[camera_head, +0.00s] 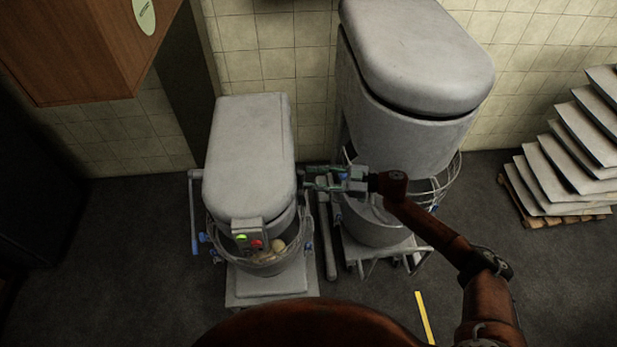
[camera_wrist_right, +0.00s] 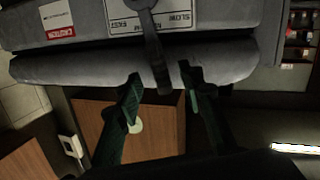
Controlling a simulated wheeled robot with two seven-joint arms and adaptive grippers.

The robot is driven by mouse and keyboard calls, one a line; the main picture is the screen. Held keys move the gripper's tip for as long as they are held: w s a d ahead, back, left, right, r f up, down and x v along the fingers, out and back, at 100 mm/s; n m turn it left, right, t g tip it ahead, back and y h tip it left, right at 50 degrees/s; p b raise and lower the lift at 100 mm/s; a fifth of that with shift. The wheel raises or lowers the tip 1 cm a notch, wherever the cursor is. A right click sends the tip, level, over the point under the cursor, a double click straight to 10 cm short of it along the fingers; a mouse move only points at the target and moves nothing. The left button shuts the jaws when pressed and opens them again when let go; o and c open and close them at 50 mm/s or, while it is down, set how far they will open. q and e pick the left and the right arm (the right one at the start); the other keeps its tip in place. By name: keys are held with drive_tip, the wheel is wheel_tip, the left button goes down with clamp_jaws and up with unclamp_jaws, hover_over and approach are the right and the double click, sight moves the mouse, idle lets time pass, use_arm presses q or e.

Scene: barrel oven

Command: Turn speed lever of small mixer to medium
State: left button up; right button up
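The small mixer (camera_head: 248,150) is the grey machine on the left in the head view, with green and red buttons on its front. My right gripper (camera_head: 314,179) is at its right side, level with the upper body. In the right wrist view, the dark speed lever (camera_wrist_right: 156,50) hangs over a white label (camera_wrist_right: 180,18) reading FAST and SLOW. The fingers of my right gripper (camera_wrist_right: 159,73) are open, one on each side of the lever's lower end, with visible gaps. My left gripper is not in view.
A larger mixer (camera_head: 415,60) stands close on the right, leaving a narrow gap where my right gripper is. A wooden cabinet (camera_head: 85,45) is at the upper left. Stacked trays (camera_head: 570,160) sit on a pallet at the right. The small mixer's bowl (camera_head: 265,262) holds dough.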

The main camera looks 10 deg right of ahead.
drive_tip(key=v, duration=1)
drive_tip(key=shift+r, duration=0.1)
drive_tip(key=shift+c, duration=0.3)
drive_tip(key=shift+s+a+f+n, duration=0.15)
drive_tip(key=shift+s+f+n, duration=0.2)
drive_tip(key=shift+s+n, duration=0.05)
drive_tip(key=c, duration=0.3)
drive_tip(key=s+f+n+b, duration=0.1)
drive_tip(key=n, duration=0.1)
drive_tip(key=s+a+f+n+t+b, duration=0.1)
drive_tip(key=s+n, duration=0.1)
drive_tip(key=n, duration=0.1)
drive_tip(key=shift+a+f+y, duration=0.2)
drive_tip(key=shift+y, duration=0.1)
drive_tip(key=c, duration=0.5)
drive_tip(key=s+n+t+b, duration=0.1)
drive_tip(key=n, duration=0.1)
drive_tip(key=s+f+n+t+b, duration=0.1)
drive_tip(key=s+n, duration=0.1)
drive_tip(key=n, duration=0.1)
drive_tip(key=shift+n, duration=0.3)
clamp_jaws()
drive_tip(key=w+a+r+n+t, duration=0.1)
drive_tip(key=w+a+n+t, duration=0.1)
drive_tip(key=w+a, duration=0.5)
drive_tip(key=shift+a+r+n+p, duration=0.35)
drive_tip(key=shift+a+n, duration=0.55)
drive_tip(key=shift+a, duration=0.2)
